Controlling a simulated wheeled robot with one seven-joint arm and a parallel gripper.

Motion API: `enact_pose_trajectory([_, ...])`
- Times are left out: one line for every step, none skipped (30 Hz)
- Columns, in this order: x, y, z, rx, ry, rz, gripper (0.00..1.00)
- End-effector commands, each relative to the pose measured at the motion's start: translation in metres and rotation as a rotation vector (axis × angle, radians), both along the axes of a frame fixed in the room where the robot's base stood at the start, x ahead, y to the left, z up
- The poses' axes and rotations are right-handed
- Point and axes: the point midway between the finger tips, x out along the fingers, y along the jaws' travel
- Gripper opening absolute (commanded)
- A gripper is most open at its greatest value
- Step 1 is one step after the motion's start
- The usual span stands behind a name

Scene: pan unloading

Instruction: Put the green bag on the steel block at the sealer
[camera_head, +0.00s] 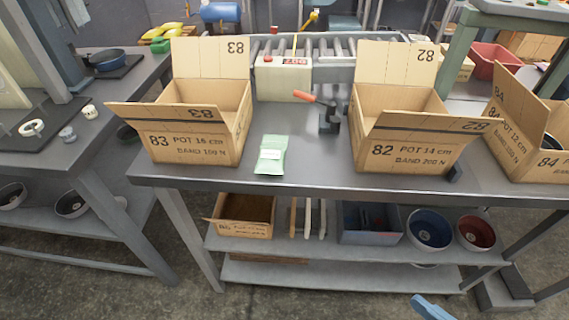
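The green bag (271,155) is a pale green pouch lying on the grey bench near its front edge, between box 83 and box 82. Behind it stands a cream machine (283,78) with a red-marked label, which may be the sealer. To the bag's right is a dark metal stand (329,119) with an orange-handled lever. I cannot tell which part is the steel block. A blue piece (432,308) at the bottom edge may be part of my gripper. It is apart from the bag, and its fingers cannot be made out.
Open cardboard boxes 83 (190,148), 82 (405,157) and 84 (515,150) stand on the bench (310,181). A roller conveyor (335,60) runs behind. The shelf below holds a blue bin (370,238) and bowls. Bare bench lies around the bag.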

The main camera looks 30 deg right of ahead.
Motion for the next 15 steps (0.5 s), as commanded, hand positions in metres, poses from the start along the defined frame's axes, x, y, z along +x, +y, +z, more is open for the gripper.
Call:
enact_pose_trajectory([0.017,0.003,-0.021,-0.014,0.011,0.019,0.94])
enact_pose_trajectory([0.025,0.004,-0.031,-0.024,0.023,0.024,0.94])
enact_pose_trajectory([0.037,0.005,-0.044,-0.039,0.038,0.029,0.94])
enact_pose_trajectory([0.046,0.006,-0.052,-0.049,0.049,0.028,0.94])
enact_pose_trajectory([0.055,0.006,-0.061,-0.061,0.059,0.025,0.94])
enact_pose_trajectory([0.068,0.006,-0.070,-0.075,0.068,0.018,0.94])
enact_pose_trajectory([0.078,0.006,-0.077,-0.087,0.075,0.010,0.94])
enact_pose_trajectory([0.088,0.006,-0.083,-0.098,0.079,0.000,0.94])
enact_pose_trajectory([0.103,0.006,-0.091,-0.113,0.083,-0.018,0.94])
enact_pose_trajectory([0.113,0.006,-0.095,-0.123,0.084,-0.031,0.94])
enact_pose_trajectory([0.124,0.006,-0.099,-0.133,0.083,-0.049,0.94])
enact_pose_trajectory([0.139,0.005,-0.103,-0.148,0.081,-0.073,0.94])
enact_pose_trajectory([0.150,0.005,-0.105,-0.156,0.077,-0.095,0.94])
enact_pose_trajectory([0.161,0.006,-0.106,-0.164,0.070,-0.117,0.94])
enact_pose_trajectory([0.176,0.006,-0.106,-0.173,0.057,-0.150,0.94])
